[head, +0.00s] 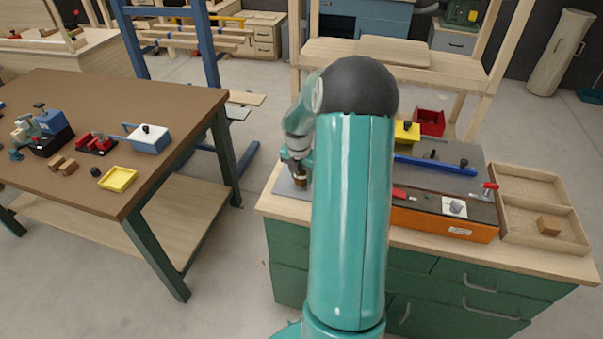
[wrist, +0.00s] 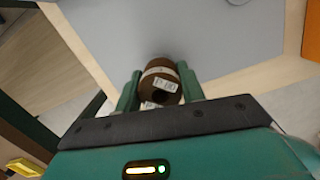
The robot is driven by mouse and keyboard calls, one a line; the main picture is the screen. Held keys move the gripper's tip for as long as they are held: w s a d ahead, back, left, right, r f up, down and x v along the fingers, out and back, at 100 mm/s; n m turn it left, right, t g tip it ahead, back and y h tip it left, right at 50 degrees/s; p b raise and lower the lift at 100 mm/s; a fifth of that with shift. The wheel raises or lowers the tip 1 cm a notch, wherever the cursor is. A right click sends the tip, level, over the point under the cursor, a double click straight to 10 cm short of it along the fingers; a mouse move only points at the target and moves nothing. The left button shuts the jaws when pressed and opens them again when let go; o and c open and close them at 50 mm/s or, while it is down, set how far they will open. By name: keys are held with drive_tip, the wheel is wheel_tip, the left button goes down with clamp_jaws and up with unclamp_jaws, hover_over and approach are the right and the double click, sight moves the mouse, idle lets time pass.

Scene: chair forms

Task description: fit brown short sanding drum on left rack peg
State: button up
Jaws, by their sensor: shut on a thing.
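The brown short sanding drum (wrist: 163,72) sits between the two fingers of my gripper (wrist: 160,88) in the wrist view. It has a pale printed label, and a dark hole shows in its near end. My gripper is shut on it. In the head view my gripper (head: 297,168) is over the left end of the green workbench, with the drum (head: 300,181) small and brown at its tip, above or near a grey mat (head: 288,185). I cannot tell whether the drum touches anything. I cannot make out the rack or its left peg; my arm hides part of the bench.
An orange-sided machine (head: 440,222) stands on the bench right of my arm, with a blue bar (head: 435,166) behind it. A divided wooden tray (head: 520,200) is at the far right. A brown table (head: 110,115) with small tools stands left, across a floor gap.

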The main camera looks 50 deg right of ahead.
drive_tip(key=shift+f, duration=0.6)
drive_tip(key=o, duration=1)
drive_tip(key=shift+o, duration=0.7)
drive_tip(key=o, duration=0.5)
drive_tip(key=shift+r, duration=3.5)
drive_tip(key=shift+a, duration=0.1)
